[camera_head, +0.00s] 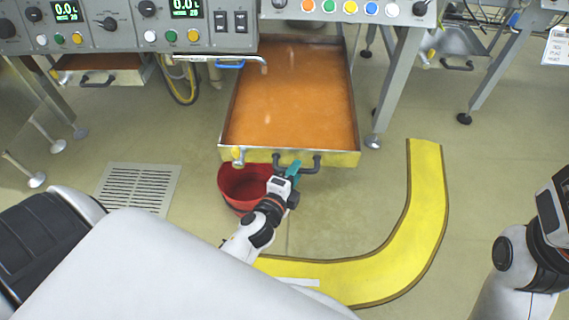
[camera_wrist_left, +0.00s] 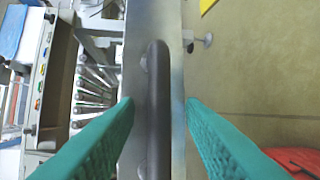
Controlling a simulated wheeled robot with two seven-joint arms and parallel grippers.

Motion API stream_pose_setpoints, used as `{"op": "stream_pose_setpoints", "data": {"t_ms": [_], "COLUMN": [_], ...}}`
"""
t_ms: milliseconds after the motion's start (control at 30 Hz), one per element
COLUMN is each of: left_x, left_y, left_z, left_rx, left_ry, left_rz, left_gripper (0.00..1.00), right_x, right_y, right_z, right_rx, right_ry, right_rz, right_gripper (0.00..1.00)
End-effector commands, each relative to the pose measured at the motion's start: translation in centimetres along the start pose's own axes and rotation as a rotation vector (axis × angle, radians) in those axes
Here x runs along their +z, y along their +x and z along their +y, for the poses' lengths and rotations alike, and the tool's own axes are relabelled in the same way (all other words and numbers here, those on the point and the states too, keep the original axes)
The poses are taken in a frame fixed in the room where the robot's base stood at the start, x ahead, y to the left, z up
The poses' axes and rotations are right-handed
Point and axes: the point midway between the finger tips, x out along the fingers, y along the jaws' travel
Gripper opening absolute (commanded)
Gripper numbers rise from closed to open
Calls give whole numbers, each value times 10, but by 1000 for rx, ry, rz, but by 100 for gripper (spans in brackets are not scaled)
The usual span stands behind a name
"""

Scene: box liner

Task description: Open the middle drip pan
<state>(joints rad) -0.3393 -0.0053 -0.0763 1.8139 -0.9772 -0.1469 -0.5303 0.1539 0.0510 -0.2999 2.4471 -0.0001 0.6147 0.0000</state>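The middle drip pan (camera_head: 290,95) is a metal tray with an orange inside, extended well out from under the control panels. Its black bar handle (camera_head: 310,165) is on the yellowish front wall; the handle also shows in the left wrist view (camera_wrist_left: 157,95).
A red bucket (camera_head: 240,188) stands below the pan's front left corner, beside my left gripper. A closed drip pan (camera_head: 98,75) is at left, another (camera_head: 455,50) at right. A yellow floor strip (camera_head: 425,210) curves across clear floor. Table legs (camera_head: 395,85) flank the pan's right side.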

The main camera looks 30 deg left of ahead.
Motion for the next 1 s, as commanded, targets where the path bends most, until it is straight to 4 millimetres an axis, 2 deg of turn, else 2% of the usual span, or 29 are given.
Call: {"op": "stream_pose_setpoints", "data": {"t_ms": [300, 500, 667, 1000], "left_x": [0, 0, 1, 1], "left_y": [-69, -96, -104, -104], "left_z": [-2, -1, 0, 1], "left_rx": [-3, -1, 1, 1], "left_ry": [-3, -1, 1, 0], "left_rz": [1, 0, -1, -2], "left_gripper": [36, 36, 36, 36], "right_x": [-1, 0, 1, 2], "right_y": [-6, -3, 3, 4], "right_z": [0, 1, 1, 1], "right_rx": [-5, 5, 11, 9], "right_ry": [2, -1, -3, -2], "right_rz": [15, -3, -18, -21], "right_gripper": [36, 36, 36, 36]}}
